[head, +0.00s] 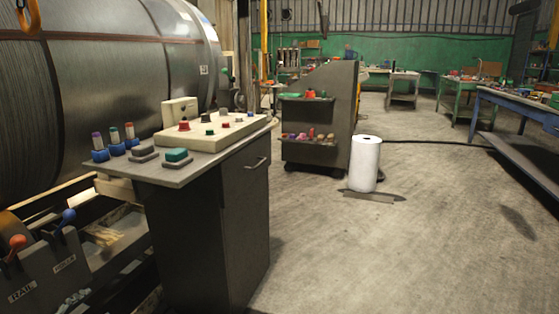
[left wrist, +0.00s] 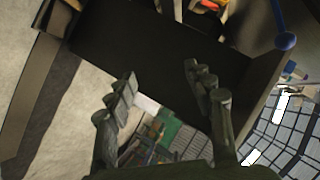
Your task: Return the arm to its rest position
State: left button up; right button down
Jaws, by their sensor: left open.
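My left gripper (left wrist: 160,75) shows in the left wrist view. Its two dark jointed fingers are spread apart with nothing between them. Beyond them is a dark flat panel (left wrist: 150,45); I cannot tell how far away it is. The head view shows neither of my arms. There a lever with a blue knob (head: 68,215) and one with an orange knob (head: 17,241) stand at the lower left.
A dark cabinet (head: 213,230) bears a control box (head: 213,127) with coloured buttons. A large metal cylinder (head: 120,70) lies behind it. A dark cart (head: 315,155) and a white roll (head: 365,163) stand beyond. A blue table (head: 515,108) is at right. The middle floor is mostly clear.

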pick_arm(q)
jog(key=s+d+f+n+g, duration=0.7)
jog(key=s+d+f+g, duration=0.3)
jog(key=s+d+f, duration=0.8)
jog(key=s+d, duration=0.1)
jog(key=s, duration=0.3)
jog(key=shift+d+f+n+h+p, duration=0.15)
jog(key=shift+f+n+h+p, duration=0.15)
jog(key=shift+h+p, duration=0.1)
pick_arm(e)
notch_tip(320, 180, down, 3)
jog(key=shift+r, duration=0.2)
